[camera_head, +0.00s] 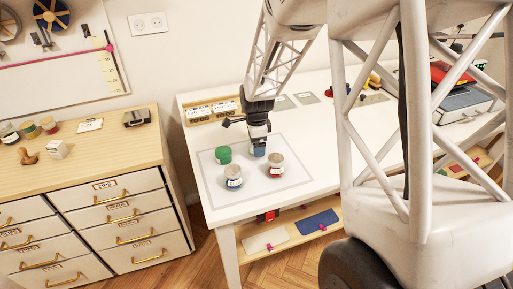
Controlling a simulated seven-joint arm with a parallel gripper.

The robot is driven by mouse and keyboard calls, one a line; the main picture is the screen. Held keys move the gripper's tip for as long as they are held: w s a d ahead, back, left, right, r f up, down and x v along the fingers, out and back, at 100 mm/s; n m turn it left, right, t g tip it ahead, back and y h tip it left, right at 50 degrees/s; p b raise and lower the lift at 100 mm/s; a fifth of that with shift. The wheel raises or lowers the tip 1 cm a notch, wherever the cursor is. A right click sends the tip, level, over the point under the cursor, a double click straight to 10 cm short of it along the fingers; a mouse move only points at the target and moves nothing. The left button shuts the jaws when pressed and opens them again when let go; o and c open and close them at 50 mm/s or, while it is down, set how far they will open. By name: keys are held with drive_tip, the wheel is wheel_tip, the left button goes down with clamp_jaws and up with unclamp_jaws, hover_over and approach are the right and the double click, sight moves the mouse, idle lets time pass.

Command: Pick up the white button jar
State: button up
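My gripper (258,151) points down just behind and between the green and red-based jars. No jar is visibly held.
The pale outlined mat (234,201) has free room at its front. A wooden tray (200,118) stands at the table's back left. A drawer cabinet (140,135) with several jars stands left, across a gap. My own arm and frame hide much of the right side.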

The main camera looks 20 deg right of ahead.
drive_tip(key=c, duration=1.1)
drive_tip(key=shift+o, duration=0.2)
drive_tip(key=shift+r, duration=0.15)
wheel_tip(320, 180, up, 6)
drive_tip(key=shift+r, duration=0.15)
drive_tip(key=shift+a+r, duration=0.25)
drive_tip(key=shift+a, duration=0.05)
drive_tip(key=a, duration=1.7)
drive_tip(key=shift+a, duration=0.2)
